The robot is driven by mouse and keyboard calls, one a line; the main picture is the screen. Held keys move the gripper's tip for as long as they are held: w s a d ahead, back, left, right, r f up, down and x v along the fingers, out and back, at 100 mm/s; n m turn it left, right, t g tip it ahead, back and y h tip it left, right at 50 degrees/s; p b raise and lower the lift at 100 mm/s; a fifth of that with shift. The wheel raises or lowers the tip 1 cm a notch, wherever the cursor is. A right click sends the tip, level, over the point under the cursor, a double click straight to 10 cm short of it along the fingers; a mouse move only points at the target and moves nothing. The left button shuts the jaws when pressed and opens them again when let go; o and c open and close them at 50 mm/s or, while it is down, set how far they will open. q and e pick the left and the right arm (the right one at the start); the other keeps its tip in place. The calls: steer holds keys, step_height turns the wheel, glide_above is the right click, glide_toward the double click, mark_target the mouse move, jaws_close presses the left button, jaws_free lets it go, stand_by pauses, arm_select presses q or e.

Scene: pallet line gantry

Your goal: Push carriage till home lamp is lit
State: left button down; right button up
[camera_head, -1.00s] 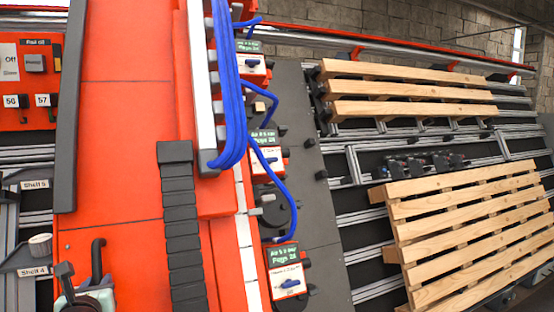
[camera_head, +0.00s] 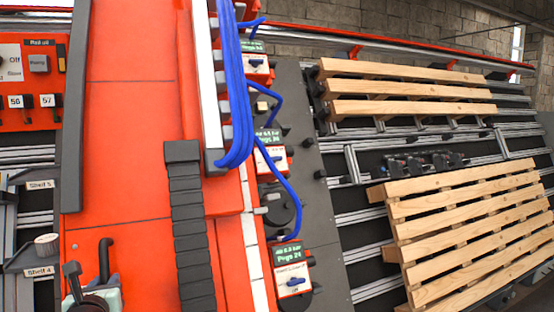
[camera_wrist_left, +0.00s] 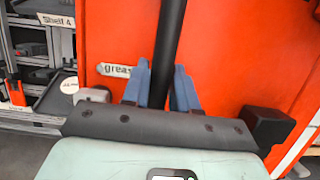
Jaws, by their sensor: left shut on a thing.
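The large orange carriage (camera_head: 130,130) fills the left-middle of the head view and the back of the left wrist view (camera_wrist_left: 230,60). A black upright handle (camera_head: 105,255) stands at its lower left. My left gripper (camera_head: 106,281) is at the bottom left of the head view. In the left wrist view my left gripper's blue fingers (camera_wrist_left: 162,88) are shut around the black bar (camera_wrist_left: 168,45), one finger on each side. I cannot make out a home lamp in either view. My right gripper is not in view.
A switch panel (camera_head: 30,85) and labelled shelves (camera_head: 40,270) stand at the left. Blue hoses (camera_head: 238,100) and several valve modules (camera_head: 291,280) line the carriage's right side. Wooden pallets (camera_head: 405,90) lie at the right, with metal rails between. A "grease" label (camera_wrist_left: 117,70) is near my fingers.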

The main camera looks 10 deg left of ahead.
mark_target(95, 275)
arm_select(q)
steer(key=shift+s+a+r+y, duration=0.15)
steer(key=shift+s+a, duration=0.3)
steer(key=shift+a, duration=0.25)
steer(key=shift+s+a+r+y, duration=0.15)
steer(key=shift+s+a, duration=0.25)
steer(key=shift+a, duration=0.3)
steer(key=shift+w+d+f, duration=0.25)
steer(key=shift+w+d, duration=0.15)
steer(key=shift+d, duration=0.35)
steer(key=shift+w+d+f, duration=0.1)
steer(key=shift+w+d, duration=0.35)
steer(key=shift+d, duration=0.25)
stand_by(0.3)
steer(key=shift+s+a, duration=0.15)
steer(key=shift+a, duration=0.15)
stand_by(0.3)
steer(key=c, duration=0.5)
jaws_free()
steer(key=shift+s+a, duration=0.1)
steer(key=shift+a, duration=0.15)
steer(key=shift+d, duration=0.1)
steer(key=shift+d, duration=0.1)
